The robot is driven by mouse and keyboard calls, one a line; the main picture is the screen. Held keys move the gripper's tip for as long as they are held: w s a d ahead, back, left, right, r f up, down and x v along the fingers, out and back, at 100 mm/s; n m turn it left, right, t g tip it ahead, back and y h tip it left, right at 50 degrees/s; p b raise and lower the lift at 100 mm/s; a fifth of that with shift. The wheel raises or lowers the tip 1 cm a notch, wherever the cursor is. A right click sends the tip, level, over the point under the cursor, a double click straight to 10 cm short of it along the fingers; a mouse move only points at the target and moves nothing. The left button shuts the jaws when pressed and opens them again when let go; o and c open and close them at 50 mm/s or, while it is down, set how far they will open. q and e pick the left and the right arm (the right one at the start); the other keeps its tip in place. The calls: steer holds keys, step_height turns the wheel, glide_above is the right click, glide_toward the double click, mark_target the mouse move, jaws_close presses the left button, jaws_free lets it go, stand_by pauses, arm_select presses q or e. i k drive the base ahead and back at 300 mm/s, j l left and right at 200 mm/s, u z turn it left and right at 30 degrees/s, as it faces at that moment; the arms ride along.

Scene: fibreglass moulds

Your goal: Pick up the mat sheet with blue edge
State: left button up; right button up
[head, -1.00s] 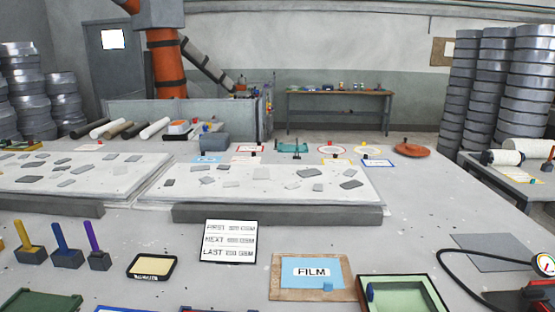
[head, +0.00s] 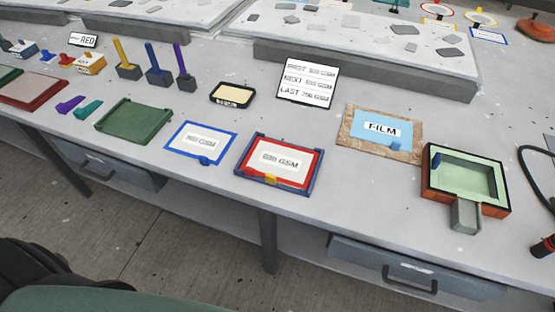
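A white mat sheet with a blue edge (head: 191,143) lies flat near the front edge of the grey bench, with a printed GSM label whose number is too small to read surely. A small blue tab (head: 204,161) sits at its front edge. To its right, a red-edged mat sheet (head: 298,176) lies in a blue tray (head: 242,170) with a yellow tab at the front. Another blue-edged sheet (head: 490,36) shows partly at the far upper right. Neither of my grippers is in view.
A green tray (head: 135,122) stands left of the blue-edged sheet. Behind are upright yellow, blue and purple handles (head: 158,66), a black-rimmed pad (head: 231,94) and a GSM sign (head: 305,84). A FILM board (head: 358,143) and green-lined mould (head: 430,190) stand right.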

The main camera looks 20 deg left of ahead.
mark_target(207, 145)
steer(key=u, duration=1.2)
